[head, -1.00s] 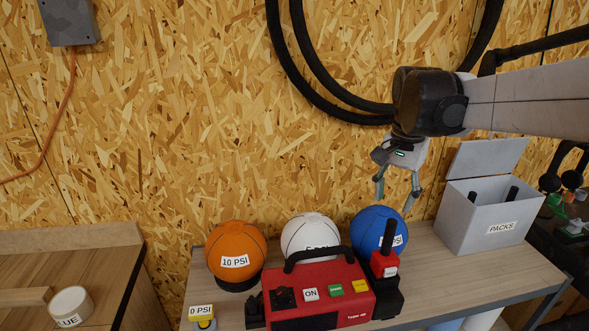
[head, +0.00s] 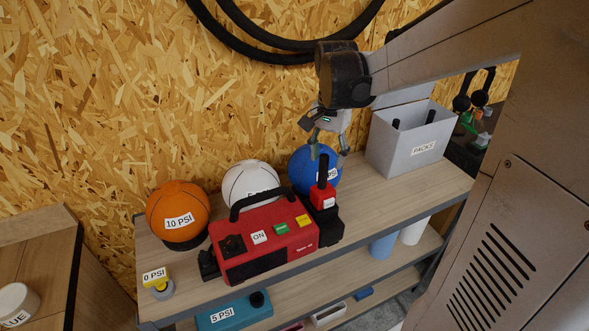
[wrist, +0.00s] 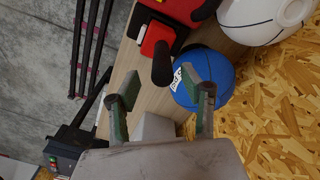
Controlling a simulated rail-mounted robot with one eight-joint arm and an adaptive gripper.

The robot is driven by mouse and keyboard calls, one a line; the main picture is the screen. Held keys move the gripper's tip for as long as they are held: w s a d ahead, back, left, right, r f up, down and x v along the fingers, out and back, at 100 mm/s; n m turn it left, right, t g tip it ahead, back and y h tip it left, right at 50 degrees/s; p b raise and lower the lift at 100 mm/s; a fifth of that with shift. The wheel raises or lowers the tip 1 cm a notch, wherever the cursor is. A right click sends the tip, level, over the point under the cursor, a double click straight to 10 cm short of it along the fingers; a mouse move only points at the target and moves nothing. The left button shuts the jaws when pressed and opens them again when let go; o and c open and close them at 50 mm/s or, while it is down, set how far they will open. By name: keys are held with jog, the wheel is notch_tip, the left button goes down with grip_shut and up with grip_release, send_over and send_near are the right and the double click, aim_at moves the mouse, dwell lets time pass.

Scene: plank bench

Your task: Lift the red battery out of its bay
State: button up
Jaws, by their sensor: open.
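The red battery (head: 323,197) stands upright in the black bay (head: 331,228) at the right end of the red machine (head: 265,240). A black handle (head: 323,170) rises from its top. My gripper (head: 328,156) is open and empty near the handle's upper end, in front of the blue ball. In the wrist view the battery (wrist: 156,37) lies beyond my open gripper (wrist: 164,82), and the handle (wrist: 162,66) points toward the gap between the fingers. I cannot tell whether the fingers overlap the handle in height; no contact shows.
The blue ball (head: 306,177) sits close behind the battery and bay. A white ball (head: 249,179) and an orange ball (head: 178,208) stand farther left. The grey PACKS box (head: 395,155) stands at the right, with bare bench (head: 375,200) in front.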

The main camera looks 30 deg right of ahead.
aim_at(323, 172)
jog(key=f, duration=0.2)
jog(key=a+f, duration=0.1)
jog(key=f, duration=0.1)
jog(key=shift+s+a, duration=0.1)
jog(key=shift+f, duration=0.45)
jog(key=shift+c, duration=0.5)
grip_shut()
